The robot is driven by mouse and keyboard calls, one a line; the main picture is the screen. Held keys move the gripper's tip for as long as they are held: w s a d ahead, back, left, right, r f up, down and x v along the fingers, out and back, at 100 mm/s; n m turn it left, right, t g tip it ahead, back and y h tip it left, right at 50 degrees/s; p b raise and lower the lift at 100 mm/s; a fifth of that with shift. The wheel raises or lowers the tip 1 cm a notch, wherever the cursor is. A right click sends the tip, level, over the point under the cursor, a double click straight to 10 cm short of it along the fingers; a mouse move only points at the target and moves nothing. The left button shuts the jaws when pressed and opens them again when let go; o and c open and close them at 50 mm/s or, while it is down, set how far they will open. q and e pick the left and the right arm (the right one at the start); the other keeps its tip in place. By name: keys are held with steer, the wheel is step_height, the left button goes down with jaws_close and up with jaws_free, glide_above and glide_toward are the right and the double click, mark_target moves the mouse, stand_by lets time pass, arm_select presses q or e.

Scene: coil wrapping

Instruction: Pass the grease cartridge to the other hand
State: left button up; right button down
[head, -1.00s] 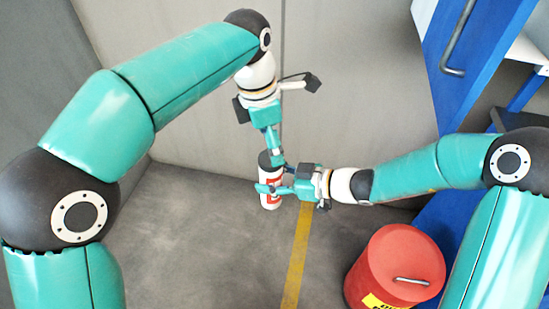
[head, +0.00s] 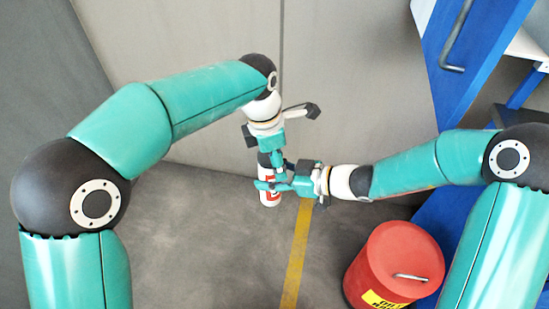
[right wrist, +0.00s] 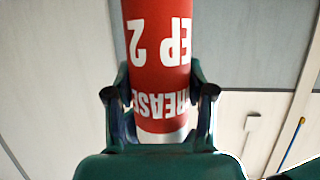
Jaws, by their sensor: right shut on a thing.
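The grease cartridge (head: 269,199) is a white and red cylinder with a dark top, held roughly upright above the floor. My right gripper (head: 270,185) is shut on it from the right. In the right wrist view the red cartridge (right wrist: 160,60), with upside-down white lettering, sits between the right fingers (right wrist: 160,115). My left gripper (head: 279,161) reaches down from above, its fingers beside or over the cartridge's upper end. Whether they touch it, and how far they are open, I cannot tell.
A red drum (head: 385,265) with a handle on its lid and a yellow label stands at the lower right. A blue door or cabinet (head: 480,45) is at the upper right. A yellow line (head: 297,255) crosses the grey floor. Grey walls stand behind; the floor at left is clear.

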arm_select(q)
steer(key=c, duration=1.1)
arm_select(e)
steer(key=shift+w+r, duration=0.1)
steer(key=shift+c, duration=1.6)
jaws_free()
steer(key=shift+d, duration=0.1)
steer(key=v, duration=1.1)
steer(key=s+d+f+m+g+h, duration=0.1)
steer(key=s+d+f+m+h, duration=0.15)
steer(key=f+m, duration=0.35)
steer(key=s+d+f+m+g+h, duration=0.1)
steer(key=s+d+f+m+h, duration=0.15)
steer(key=f+m+h, duration=0.4)
steer(key=s+d+f+m+g, duration=0.2)
steer(key=d+f+m, duration=0.2)
steer(key=f, duration=0.4)
steer(key=s+a+f+n+g, duration=0.1)
steer(key=s+a+f+n, duration=0.1)
steer(key=s+a+f, duration=0.6)
steer(key=shift+a+f+g, duration=0.3)
steer(key=shift+a+f, duration=0.2)
steer(key=shift+f, duration=0.4)
steer(key=shift+s, duration=0.1)
